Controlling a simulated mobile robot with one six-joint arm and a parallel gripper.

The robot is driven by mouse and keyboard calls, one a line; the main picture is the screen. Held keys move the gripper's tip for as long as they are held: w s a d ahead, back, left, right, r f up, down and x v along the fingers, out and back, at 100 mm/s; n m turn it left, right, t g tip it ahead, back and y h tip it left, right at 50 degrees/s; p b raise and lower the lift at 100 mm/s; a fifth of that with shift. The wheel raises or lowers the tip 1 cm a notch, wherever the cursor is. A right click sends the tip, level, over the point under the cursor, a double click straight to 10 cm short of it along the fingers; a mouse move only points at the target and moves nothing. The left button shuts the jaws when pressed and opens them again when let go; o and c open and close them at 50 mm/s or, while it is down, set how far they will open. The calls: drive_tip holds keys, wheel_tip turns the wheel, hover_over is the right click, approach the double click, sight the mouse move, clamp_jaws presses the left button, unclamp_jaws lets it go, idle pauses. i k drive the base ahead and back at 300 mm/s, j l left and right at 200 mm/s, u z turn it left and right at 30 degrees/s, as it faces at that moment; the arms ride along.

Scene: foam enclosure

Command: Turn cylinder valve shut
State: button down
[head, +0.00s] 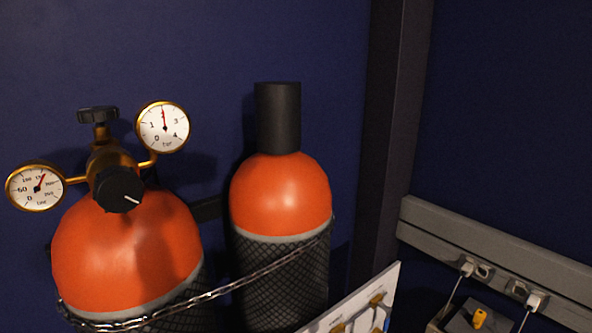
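An orange gas cylinder (125,255) stands at the left in the head view, with a brass regulator (108,158) on top. A dark hand wheel (98,115) sits on the upright brass stem above the regulator body. A black knob (119,190) with a white mark faces forward below it. The left gauge (36,188) has its red needle up and right of centre. The right gauge (163,127) has its needle near straight up, around 2 bar. My gripper is not in view.
A second orange cylinder (281,200) with a black cap (278,117) stands to the right. A chain (225,290) runs across the front of both cylinders. A tilted white board (355,305) with yellow items and a grey socket rail (500,255) with plugs are at the lower right.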

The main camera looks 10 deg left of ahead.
sight(97, 115)
drive_tip(key=j+u, duration=0.2)
drive_tip(key=u, duration=1.4)
drive_tip(key=k+j, duration=0.05)
